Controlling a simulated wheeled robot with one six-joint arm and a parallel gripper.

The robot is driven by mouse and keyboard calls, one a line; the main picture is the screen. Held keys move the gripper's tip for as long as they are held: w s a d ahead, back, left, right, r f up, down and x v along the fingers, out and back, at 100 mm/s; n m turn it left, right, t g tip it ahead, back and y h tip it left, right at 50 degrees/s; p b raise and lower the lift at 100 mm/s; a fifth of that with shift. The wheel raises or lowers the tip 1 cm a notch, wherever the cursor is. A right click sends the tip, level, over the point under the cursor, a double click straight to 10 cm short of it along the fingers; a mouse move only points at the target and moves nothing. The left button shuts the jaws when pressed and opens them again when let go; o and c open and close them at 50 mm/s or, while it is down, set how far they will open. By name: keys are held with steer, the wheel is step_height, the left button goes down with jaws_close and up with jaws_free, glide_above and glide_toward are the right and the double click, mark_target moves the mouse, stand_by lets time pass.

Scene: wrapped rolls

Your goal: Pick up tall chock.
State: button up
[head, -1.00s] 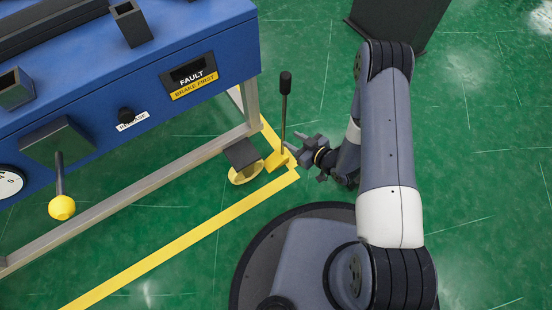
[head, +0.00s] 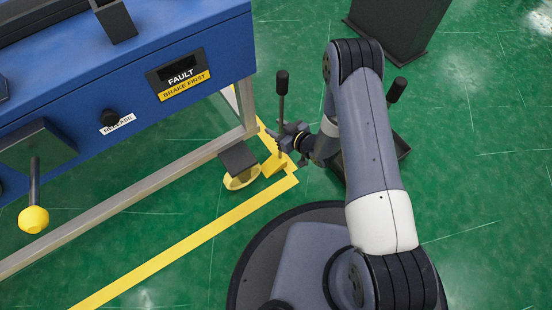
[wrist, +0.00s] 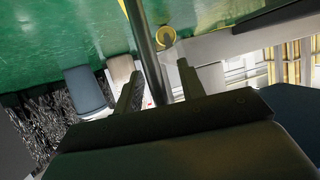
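The tall chock is a yellow wedge (head: 275,164) on the floor at the corner of the blue machine, with a long upright dark handle ending in a black grip (head: 282,82). My gripper (head: 288,137) is at the handle's shaft, low down and above the wedge. In the wrist view the dark shaft (wrist: 147,45) runs between the two fingers of my gripper (wrist: 158,70). The fingers stand apart, with a gap visible on each side of the shaft. The wedge is mostly out of the wrist view.
The blue machine (head: 150,60) with its metal frame (head: 130,205) stands to the left. A yellow caster (head: 240,181) sits beside the wedge. Another black-gripped handle (head: 397,90) rises from a dark tray (head: 403,147) behind my arm. A dark cabinet (head: 395,28) stands at the back.

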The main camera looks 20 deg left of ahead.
jaws_close()
stand_by(1.1)
